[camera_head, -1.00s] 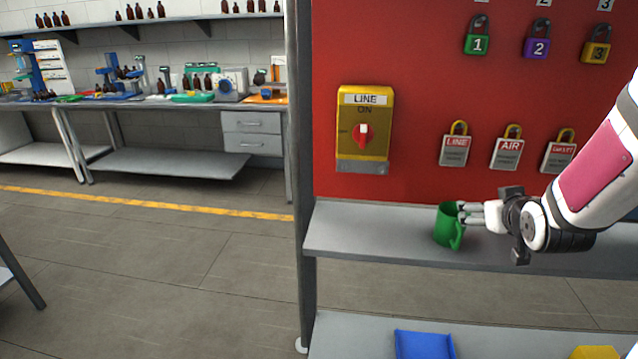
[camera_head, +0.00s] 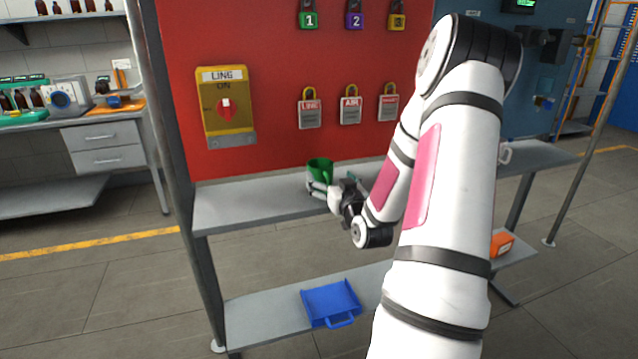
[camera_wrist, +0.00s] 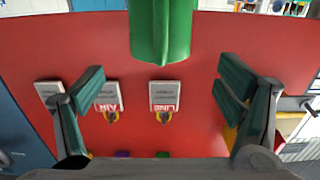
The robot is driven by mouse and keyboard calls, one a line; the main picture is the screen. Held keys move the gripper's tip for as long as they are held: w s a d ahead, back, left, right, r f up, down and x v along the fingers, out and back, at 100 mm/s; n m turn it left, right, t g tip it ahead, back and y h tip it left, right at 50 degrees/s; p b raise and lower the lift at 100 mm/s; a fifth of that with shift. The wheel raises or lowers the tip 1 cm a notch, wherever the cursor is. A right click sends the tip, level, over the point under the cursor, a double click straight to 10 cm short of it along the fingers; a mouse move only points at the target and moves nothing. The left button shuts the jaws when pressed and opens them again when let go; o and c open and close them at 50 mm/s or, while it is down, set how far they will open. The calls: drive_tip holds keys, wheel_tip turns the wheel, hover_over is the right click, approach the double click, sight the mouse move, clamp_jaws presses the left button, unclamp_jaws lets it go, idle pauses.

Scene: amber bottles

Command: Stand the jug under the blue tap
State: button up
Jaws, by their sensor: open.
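A green jug (camera_head: 320,170) stands upright on the grey shelf below the red board, its handle toward me. In the wrist view the jug (camera_wrist: 160,30) shows at the top, between the lines of my two fingers. My gripper (camera_head: 318,188) is open at the near side of the jug. In the wrist view its fingers (camera_wrist: 163,80) are spread wide with nothing clamped between them. I cannot tell whether a finger touches the jug. A small blue part (camera_head: 543,102) shows on the dark station at the right; I cannot tell if it is the blue tap.
The grey shelf (camera_head: 235,208) is clear left of the jug. A white handled item (camera_head: 505,153) stands further right on it. Below are a blue tray (camera_head: 331,302) and an orange box (camera_head: 502,243). A yellow switch box (camera_head: 227,107) and several padlocks are on the board.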

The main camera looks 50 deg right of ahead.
sight(325, 170)
drive_tip(key=shift+x, duration=3.95)
drive_tip(key=shift+f, duration=0.1)
drive_tip(key=c, duration=1.2)
drive_tip(key=shift+c, duration=0.8)
